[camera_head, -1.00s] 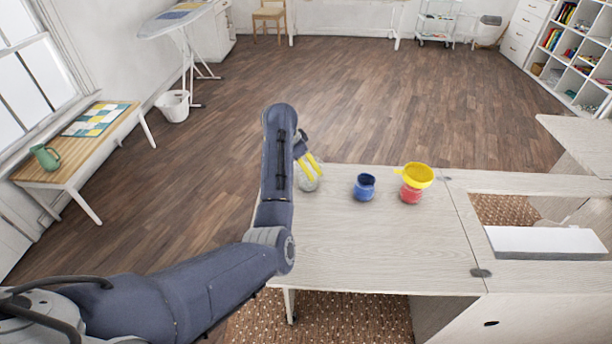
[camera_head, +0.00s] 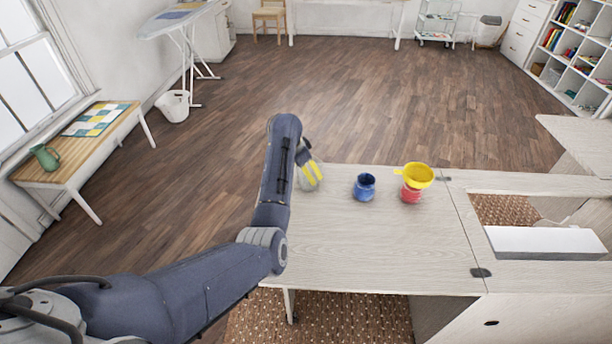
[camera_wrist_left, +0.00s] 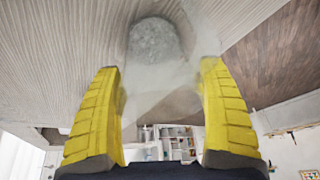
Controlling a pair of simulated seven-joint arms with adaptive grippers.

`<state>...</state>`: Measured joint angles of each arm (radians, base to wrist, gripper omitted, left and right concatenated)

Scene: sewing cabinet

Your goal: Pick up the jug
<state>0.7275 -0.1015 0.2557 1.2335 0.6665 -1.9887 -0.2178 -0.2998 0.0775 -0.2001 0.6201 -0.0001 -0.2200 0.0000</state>
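A clear, see-through vessel with grey contents (camera_wrist_left: 153,42) shows between the fingers in the left wrist view. In the head view this clear vessel (camera_head: 303,184) stands at the table's far left corner, partly hidden by my gripper. My left gripper (camera_head: 313,174) is there with its yellow fingers pointing down at the vessel. In the left wrist view the fingers (camera_wrist_left: 161,75) are wide apart, one on each side of it; I cannot tell whether they touch it. A green jug with a handle (camera_head: 45,157) stands on the bench at the left. My right gripper is not in view.
The table's front half is clear. A cabinet opening with a white block (camera_head: 545,242) is at the right.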

